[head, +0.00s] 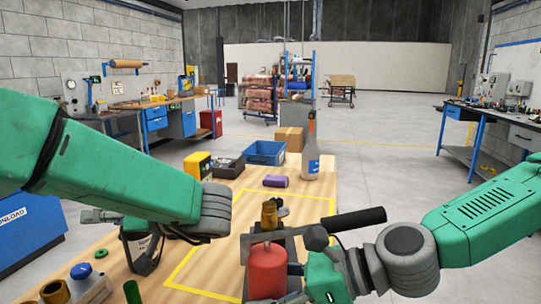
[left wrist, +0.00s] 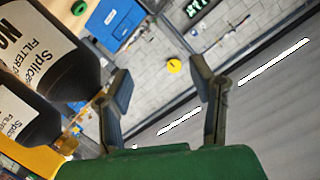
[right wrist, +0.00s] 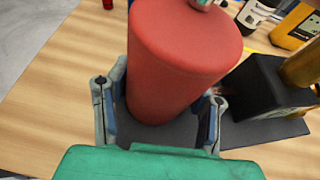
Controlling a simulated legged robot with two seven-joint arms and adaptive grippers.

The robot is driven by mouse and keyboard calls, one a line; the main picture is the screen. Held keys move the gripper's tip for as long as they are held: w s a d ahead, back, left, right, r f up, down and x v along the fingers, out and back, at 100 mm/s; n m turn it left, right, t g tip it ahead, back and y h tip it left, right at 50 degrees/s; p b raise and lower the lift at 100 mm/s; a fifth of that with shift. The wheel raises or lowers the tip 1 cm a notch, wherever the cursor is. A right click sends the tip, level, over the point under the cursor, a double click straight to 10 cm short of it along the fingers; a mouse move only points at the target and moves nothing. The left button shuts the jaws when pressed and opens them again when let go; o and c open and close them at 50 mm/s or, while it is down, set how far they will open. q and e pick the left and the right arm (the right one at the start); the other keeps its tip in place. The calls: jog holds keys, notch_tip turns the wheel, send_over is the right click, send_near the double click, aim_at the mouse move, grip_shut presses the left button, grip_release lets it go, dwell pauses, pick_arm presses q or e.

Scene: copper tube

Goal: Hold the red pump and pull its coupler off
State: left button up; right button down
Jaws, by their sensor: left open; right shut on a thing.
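The red pump (head: 267,272) stands upright near the table's front edge; in the right wrist view its red body (right wrist: 180,60) fills the space between the fingers. My right gripper (right wrist: 160,112) is shut on the pump's lower body. A brass fitting (head: 269,213) shows just behind the pump's top; in the right wrist view a brass piece (right wrist: 303,68) sits on a black block beside the pump. I cannot tell which brass part is the coupler. My left gripper (left wrist: 160,85) is open and empty, near dark labelled bottles and away from the pump; my forearm partly hides it in the head view.
A black handle (head: 355,219) juts right above the pump. A spray bottle (head: 311,150), purple cylinder (head: 275,181), blue bin (head: 265,152) and yellow case (head: 198,164) stand farther back. Small items, including a green cylinder (head: 132,291), crowd the front left. Bare wood lies between.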

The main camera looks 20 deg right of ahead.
pick_arm(q)
jog(key=s+d+m+h, duration=0.25)
jog(key=d+h, duration=0.25)
jog(key=d, duration=0.5)
jog(key=m+g+h, duration=0.4)
jog(key=m+h, duration=0.3)
jog(key=h, duration=0.3)
send_near(269, 203)
jog(key=shift+n, duration=0.25)
jog(key=x, duration=1)
jog(key=shift+w+d+f, duration=0.25)
jog(key=shift+w, duration=0.05)
grip_shut()
jog(key=shift+s+a+r, duration=0.15)
jog(key=shift+s+r, duration=0.05)
